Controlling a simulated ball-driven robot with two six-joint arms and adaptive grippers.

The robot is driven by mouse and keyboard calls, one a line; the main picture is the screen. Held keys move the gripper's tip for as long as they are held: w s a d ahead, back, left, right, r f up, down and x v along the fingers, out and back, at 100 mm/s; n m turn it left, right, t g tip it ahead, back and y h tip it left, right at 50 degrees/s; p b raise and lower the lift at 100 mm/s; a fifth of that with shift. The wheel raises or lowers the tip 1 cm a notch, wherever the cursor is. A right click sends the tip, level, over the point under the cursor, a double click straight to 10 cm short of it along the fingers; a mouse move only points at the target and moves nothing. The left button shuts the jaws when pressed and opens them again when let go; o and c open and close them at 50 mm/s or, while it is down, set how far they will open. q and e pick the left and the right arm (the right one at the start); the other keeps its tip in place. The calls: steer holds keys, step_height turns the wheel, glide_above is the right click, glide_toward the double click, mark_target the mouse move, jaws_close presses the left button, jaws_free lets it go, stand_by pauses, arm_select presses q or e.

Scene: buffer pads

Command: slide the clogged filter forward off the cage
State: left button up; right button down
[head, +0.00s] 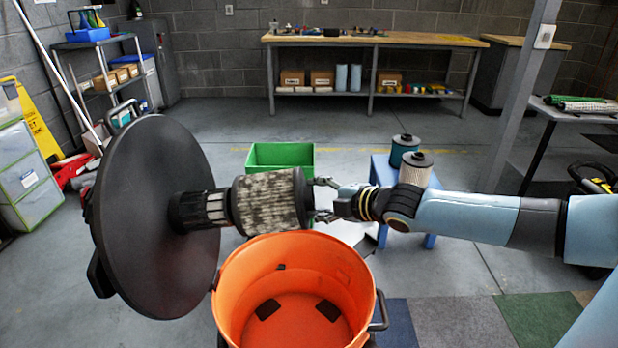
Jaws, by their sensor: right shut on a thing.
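The clogged filter (268,200), a pleated cylinder with dark grime and black end rings, lies sideways in the middle. It is around the right end of the black cage (203,209), whose ribbed left part is bare. The cage sticks out from the big round black lid (150,215), which stands on edge. My right gripper (324,200) comes from the right and is shut on the filter's right end; the exact finger contact is small and partly hidden. My left gripper does not show.
An open orange drum (230,300) stands below the filter. A green bin (282,154) is behind it. Open floor lies toward the workbench (375,40).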

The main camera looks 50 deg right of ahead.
steer(key=shift+s+d+r+p, duration=0.2)
steer(key=shift+s+d+p, duration=0.4)
steer(key=shift+s+p, duration=0.15)
steer(key=shift+s+d+r+p, duration=0.2)
steer(key=shift+s+d+p, duration=0.45)
steer(key=shift+s+p, duration=0.1)
steer(key=shift+s+d+r+p, duration=0.2)
steer(key=shift+s+d+p, duration=0.4)
steer(key=shift+s+p, duration=0.15)
